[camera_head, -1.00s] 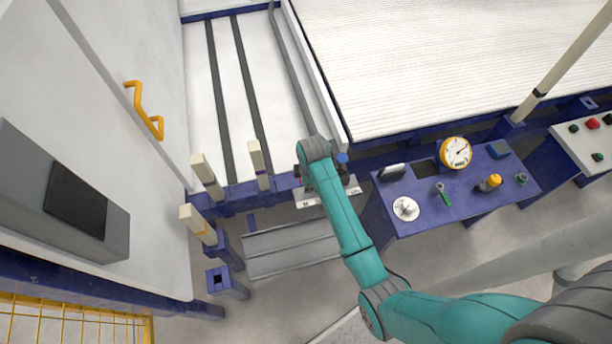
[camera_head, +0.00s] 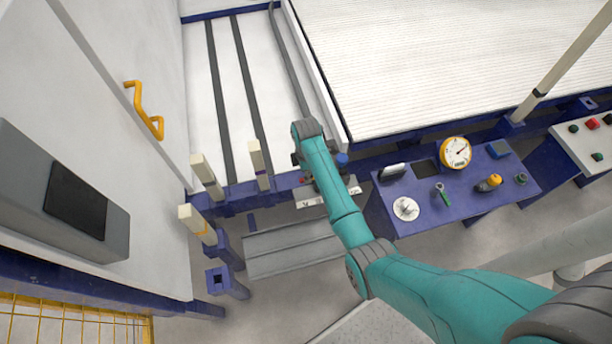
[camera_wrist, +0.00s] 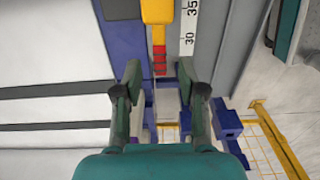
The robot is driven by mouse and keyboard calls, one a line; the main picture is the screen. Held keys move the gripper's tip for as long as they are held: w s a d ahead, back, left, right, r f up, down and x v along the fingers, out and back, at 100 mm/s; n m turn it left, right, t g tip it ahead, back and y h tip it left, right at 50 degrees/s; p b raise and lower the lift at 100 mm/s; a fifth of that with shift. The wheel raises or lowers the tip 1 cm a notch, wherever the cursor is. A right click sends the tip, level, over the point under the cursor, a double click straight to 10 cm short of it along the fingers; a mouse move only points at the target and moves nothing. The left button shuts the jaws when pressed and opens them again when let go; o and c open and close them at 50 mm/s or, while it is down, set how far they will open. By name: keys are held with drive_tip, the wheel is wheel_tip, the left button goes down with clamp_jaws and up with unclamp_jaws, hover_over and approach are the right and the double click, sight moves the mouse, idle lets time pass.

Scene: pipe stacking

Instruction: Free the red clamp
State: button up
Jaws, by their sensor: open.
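In the wrist view, the red clamp (camera_wrist: 159,60) shows as a banded red piece below a yellow block (camera_wrist: 158,14). It lies just past my gripper (camera_wrist: 160,70), in line with the gap between the fingertips. The two fingers are apart and nothing is seen gripped. I cannot tell whether either fingertip touches the clamp. A white scale (camera_wrist: 188,32) with 30 and 35 on it runs beside the clamp. In the head view, a small red spot (camera_head: 302,181) shows beside my arm; my arm hides most of that spot's surroundings.
A blue bench (camera_head: 455,205) at right carries a gauge (camera_head: 455,152), a white disc (camera_head: 406,208) and small tools. Pale posts (camera_head: 259,160) stand left of my arm. A grey ribbed panel (camera_head: 290,248) lies below. A yellow mesh fence (camera_head: 80,322) is at lower left.

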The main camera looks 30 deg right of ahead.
drive_tip(key=shift+f, duration=1.3)
drive_tip(key=shift+c, duration=0.3)
clamp_jaws()
